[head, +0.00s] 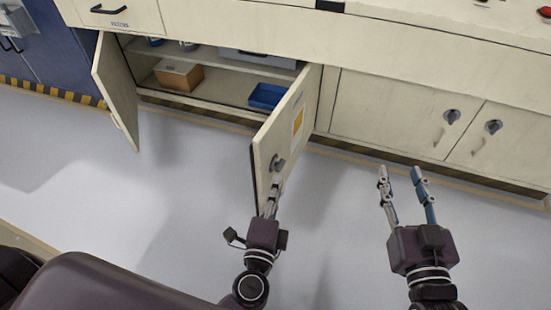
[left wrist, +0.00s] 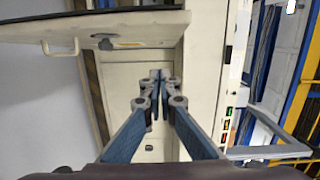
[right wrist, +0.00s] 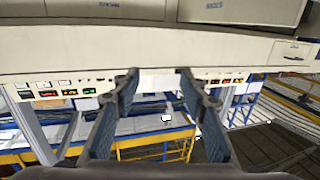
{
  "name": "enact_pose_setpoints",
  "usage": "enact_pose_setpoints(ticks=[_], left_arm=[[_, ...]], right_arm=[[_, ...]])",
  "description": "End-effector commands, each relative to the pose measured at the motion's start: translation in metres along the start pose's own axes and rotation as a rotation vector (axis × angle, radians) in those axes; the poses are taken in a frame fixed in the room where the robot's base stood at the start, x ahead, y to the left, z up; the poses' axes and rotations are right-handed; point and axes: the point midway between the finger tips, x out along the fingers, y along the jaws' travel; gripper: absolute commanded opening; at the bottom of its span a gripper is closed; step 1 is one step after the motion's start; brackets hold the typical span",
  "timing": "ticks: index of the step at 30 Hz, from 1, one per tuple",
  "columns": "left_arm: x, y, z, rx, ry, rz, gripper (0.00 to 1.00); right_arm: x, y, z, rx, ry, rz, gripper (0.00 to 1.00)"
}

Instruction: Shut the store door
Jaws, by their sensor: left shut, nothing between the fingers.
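The store cabinet has two cream doors standing open. The left door (head: 117,90) swings out at the left end of the opening. The right door (head: 287,138) stands out into the floor area, with a grey latch (head: 277,163) and a yellow label on its outer face. My left gripper (head: 271,188) is shut and empty by this door's free edge, just below the latch; I cannot tell whether it touches. In the left wrist view a cream door with a latch and bar handle (left wrist: 60,47) lies above the closed fingers (left wrist: 160,82). My right gripper (head: 402,178) is open and empty over the floor.
Inside the store are a cardboard box (head: 178,75) and a blue tray (head: 267,96). Closed cabinet doors (head: 400,115) with latches are to the right. The counter (head: 420,45) runs above. The grey floor (head: 190,190) is clear between the open doors.

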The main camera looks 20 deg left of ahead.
Motion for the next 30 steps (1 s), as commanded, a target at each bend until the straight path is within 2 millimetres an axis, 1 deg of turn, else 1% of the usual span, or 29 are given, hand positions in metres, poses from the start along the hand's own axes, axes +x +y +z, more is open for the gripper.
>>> enact_pose_setpoints(ticks=[3,4,8,11,18,20,21,24,27,30], left_arm=[[0.001,-0.013,0.000,0.020,-0.005,-0.042,0.00],[0.002,-0.015,0.000,0.023,-0.005,-0.047,0.00],[0.016,-0.018,0.000,0.023,-0.007,-0.049,0.00],[0.034,-0.020,0.000,0.022,-0.007,-0.049,0.00],[0.087,-0.021,0.000,0.021,-0.007,-0.048,0.00],[0.099,-0.021,0.000,0.021,-0.006,-0.047,0.00],[0.104,-0.021,0.003,0.023,-0.007,-0.046,0.00],[0.105,-0.021,0.021,0.025,-0.006,-0.045,0.00],[0.107,-0.021,0.031,0.025,-0.006,-0.045,0.00],[0.109,-0.021,0.037,0.025,-0.004,-0.046,0.00]], right_arm=[[-0.005,0.000,-0.012,0.000,0.029,-0.001,0.40],[-0.006,0.000,-0.013,0.000,0.029,0.000,0.40],[-0.006,0.001,-0.008,-0.001,-0.004,0.002,0.40],[-0.008,0.002,0.002,-0.001,-0.051,0.005,0.40],[-0.014,0.006,0.029,-0.003,-0.174,0.012,0.40],[-0.015,0.006,0.034,-0.003,-0.194,0.013,0.40],[-0.016,0.007,0.037,-0.003,-0.210,0.014,0.40],[-0.020,0.008,0.046,-0.003,-0.254,0.017,0.40],[-0.022,0.009,0.052,-0.003,-0.281,0.018,0.40],[-0.024,0.009,0.056,-0.003,-0.296,0.019,0.40]])
